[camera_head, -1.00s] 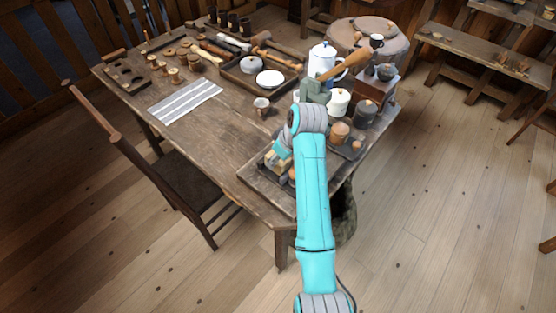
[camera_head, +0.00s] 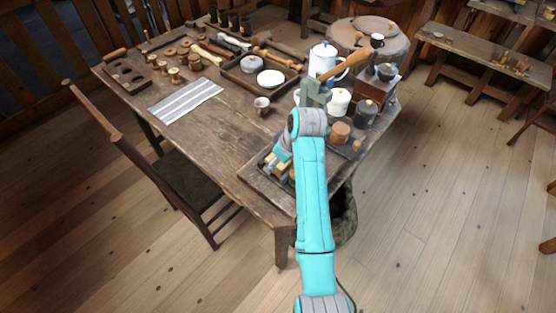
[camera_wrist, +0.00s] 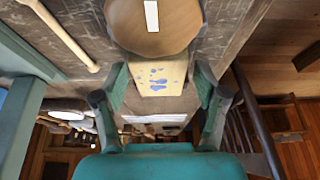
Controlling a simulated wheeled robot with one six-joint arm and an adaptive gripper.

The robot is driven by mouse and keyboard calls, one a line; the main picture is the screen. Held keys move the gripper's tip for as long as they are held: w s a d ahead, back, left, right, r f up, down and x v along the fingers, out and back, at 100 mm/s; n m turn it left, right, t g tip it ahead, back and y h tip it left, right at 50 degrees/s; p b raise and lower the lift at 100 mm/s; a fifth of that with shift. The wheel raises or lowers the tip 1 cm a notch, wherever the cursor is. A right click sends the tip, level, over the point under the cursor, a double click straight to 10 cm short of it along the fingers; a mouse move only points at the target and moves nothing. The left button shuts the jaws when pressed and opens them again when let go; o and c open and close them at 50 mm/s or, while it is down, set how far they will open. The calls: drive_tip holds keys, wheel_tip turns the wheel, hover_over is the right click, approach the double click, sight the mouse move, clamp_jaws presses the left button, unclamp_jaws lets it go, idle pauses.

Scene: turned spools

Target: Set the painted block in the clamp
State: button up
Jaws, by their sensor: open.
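The painted block (camera_wrist: 158,76), pale yellow with blue spots, shows in the wrist view between the fingers of my gripper (camera_wrist: 161,88). The fingers are open, one on each side of it; I cannot tell whether they touch it. In the head view my gripper (camera_head: 273,162) is low over the near end of the table, by the tray (camera_head: 262,182), and largely hides the block. A grey-green upright piece (camera_head: 314,93) stands behind my arm and looks like the clamp; its jaws cannot be made out.
A round wooden piece (camera_wrist: 153,25) with a white strip is close beyond the block in the wrist view. Jars (camera_head: 339,101), a tall white pot (camera_head: 322,58) and a wooden mallet (camera_head: 345,64) crowd the right side. The table's middle is clear near the striped cloth (camera_head: 186,102).

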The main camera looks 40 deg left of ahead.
drive_tip(key=v, duration=1.2)
